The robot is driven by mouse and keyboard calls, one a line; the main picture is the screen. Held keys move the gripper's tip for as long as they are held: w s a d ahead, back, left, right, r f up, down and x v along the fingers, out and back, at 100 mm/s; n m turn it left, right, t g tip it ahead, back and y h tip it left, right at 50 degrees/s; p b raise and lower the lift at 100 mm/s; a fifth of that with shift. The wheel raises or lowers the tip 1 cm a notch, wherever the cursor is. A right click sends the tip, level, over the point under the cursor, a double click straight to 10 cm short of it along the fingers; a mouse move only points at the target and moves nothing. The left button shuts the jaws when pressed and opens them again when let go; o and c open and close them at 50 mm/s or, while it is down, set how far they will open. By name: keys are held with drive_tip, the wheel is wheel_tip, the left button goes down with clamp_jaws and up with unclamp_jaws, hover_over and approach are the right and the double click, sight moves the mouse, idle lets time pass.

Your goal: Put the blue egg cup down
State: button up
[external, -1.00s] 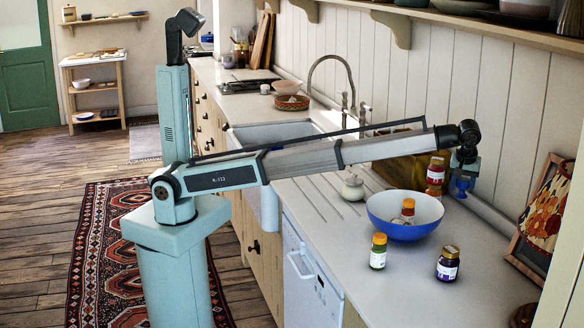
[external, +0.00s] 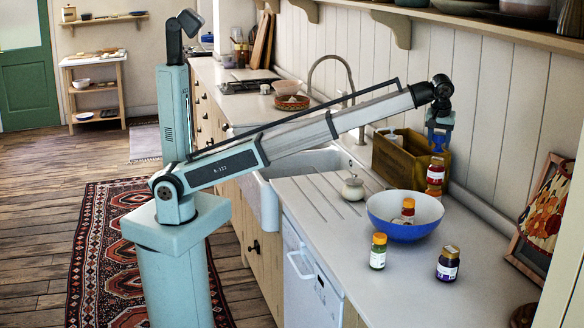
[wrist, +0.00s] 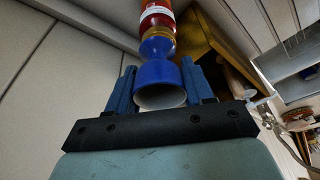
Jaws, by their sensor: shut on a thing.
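In the external view the cup blends with the blue fingers. The jar also shows in the wrist view (wrist: 157,18), its lid just beyond the cup; I cannot tell whether they touch.
A wooden crate (external: 408,160) stands left of the jar. A blue bowl (external: 385,215) holding an orange-lidded jar is in front. A green jar (external: 378,252) and a dark jar (external: 448,264) stand nearer. Counter is free at front right.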

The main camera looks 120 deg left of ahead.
drive_tip(key=s+a, duration=0.4)
drive_tip(key=s, duration=0.6)
drive_tip(key=s+a, duration=0.5)
drive_tip(key=s, duration=0.6)
drive_tip(key=s+a, duration=0.4)
drive_tip(key=s, duration=0.6)
drive_tip(key=shift+m, duration=0.3)
drive_tip(key=shift+s+a+f, duration=0.1)
drive_tip(key=shift+f, duration=5.3)
drive_tip(key=shift+s+a+f, duration=0.1)
drive_tip(key=shift+f, duration=5.3)
drive_tip(key=o, duration=1.1)
drive_tip(key=shift+f, duration=0.15)
drive_tip(key=shift+c, duration=0.2)
drive_tip(key=v, duration=1.2)
